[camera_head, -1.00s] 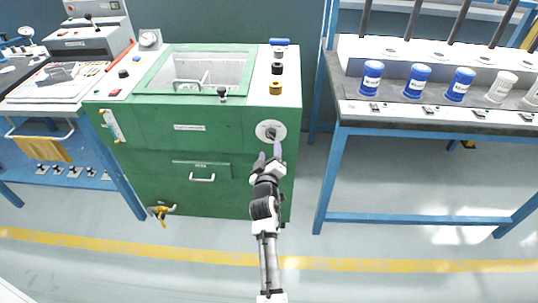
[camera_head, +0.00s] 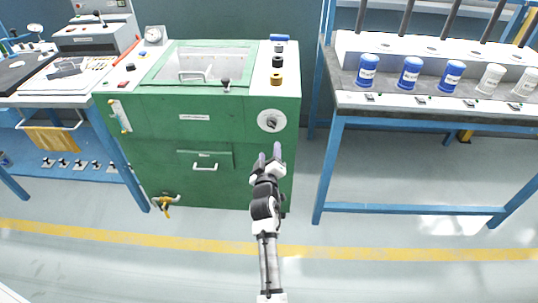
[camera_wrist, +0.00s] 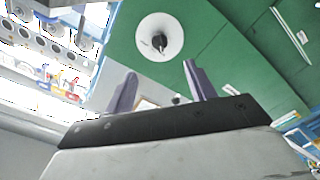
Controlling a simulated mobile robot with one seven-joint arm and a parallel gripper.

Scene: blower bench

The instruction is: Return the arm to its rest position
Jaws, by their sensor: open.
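My gripper (camera_head: 269,153) is in front of the green cabinet's right side in the head view, just below the round white dial plate (camera_head: 271,120) with a dark knob. In the wrist view my gripper (camera_wrist: 158,88) shows two purple fingers spread apart with nothing between them. The dial plate (camera_wrist: 146,36) and its knob (camera_wrist: 159,41) stand beyond the fingertips, apart from them. My arm reaches up from the bottom of the head view.
The green cabinet (camera_head: 215,165) has a drawer handle (camera_head: 205,166) and a yellow valve (camera_head: 166,201) low at left. A blue-framed bench (camera_head: 420,122) with several canisters stands right; another bench (camera_head: 50,100) stands left. The floor in front is clear.

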